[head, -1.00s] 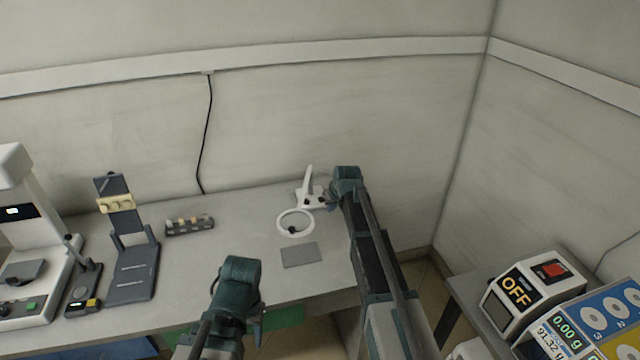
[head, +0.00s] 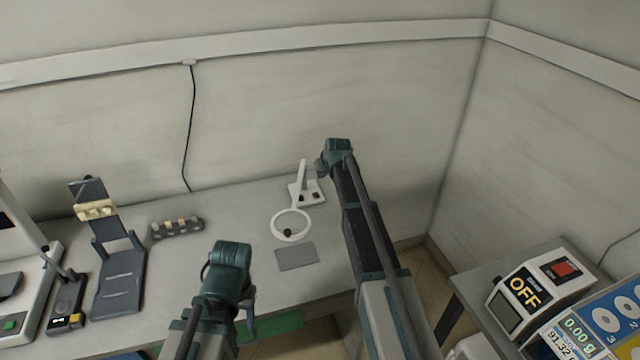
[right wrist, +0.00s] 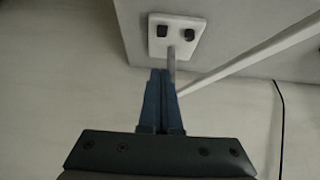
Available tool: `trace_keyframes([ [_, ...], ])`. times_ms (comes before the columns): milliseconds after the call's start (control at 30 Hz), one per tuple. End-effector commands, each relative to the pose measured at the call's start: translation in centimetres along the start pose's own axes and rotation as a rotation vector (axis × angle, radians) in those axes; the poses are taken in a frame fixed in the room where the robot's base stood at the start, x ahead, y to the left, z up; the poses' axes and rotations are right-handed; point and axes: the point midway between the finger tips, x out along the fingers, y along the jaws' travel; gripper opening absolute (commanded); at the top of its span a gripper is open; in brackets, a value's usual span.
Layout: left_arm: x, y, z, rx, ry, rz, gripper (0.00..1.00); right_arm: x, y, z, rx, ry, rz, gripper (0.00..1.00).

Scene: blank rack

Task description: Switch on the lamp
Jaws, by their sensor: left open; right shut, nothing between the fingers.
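The lamp (head: 291,224) is white, with a ring head, an upright arm and a flat base at the back of the bench. Its base (right wrist: 157,49) shows in the right wrist view with two dark controls, one squarish (right wrist: 162,31) and one round (right wrist: 189,34). My right gripper (right wrist: 164,72) is shut and empty, its tips close to the lamp's base and post; I cannot tell whether they touch. In the head view my right gripper (head: 318,167) is beside the lamp's upright arm. My left gripper (head: 246,318) is at the bench's front edge, away from the lamp.
A grey pad (head: 297,256) lies in front of the lamp. A rack of small parts (head: 176,229), a dark stand (head: 121,277) and a white instrument (head: 30,260) stand to the left. A box marked OFF (head: 525,287) stands on the right table.

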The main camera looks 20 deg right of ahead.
Motion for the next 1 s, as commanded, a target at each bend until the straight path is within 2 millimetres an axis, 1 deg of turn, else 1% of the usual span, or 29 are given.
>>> trace_keyframes([
  [267, 2.7, 0.2, -0.2, 0.000, 0.000, 0.000, 0.50, 3.2, 0.0, 0.2, 0.000, 0.000, 0.000, 0.00],
  [700, 8.7, 0.8, -0.5, 0.000, 0.000, 0.000, 0.50, 10.7, 0.0, 0.2, -0.001, 0.000, 0.000, 0.00],
  [800, 10.1, 1.0, -0.6, 0.000, 0.000, 0.000, 0.50, 11.4, 0.0, 1.6, 0.000, 0.000, 0.000, 0.00],
  [900, 11.1, 1.1, -0.7, 0.000, 0.000, 0.000, 0.50, 12.1, 0.0, 2.4, 0.000, 0.000, 0.000, 0.00],
  [1000, 11.7, 1.1, -0.7, 0.000, 0.000, 0.000, 0.50, 12.5, 0.0, 2.8, 0.000, 0.000, 0.000, 0.00],
])
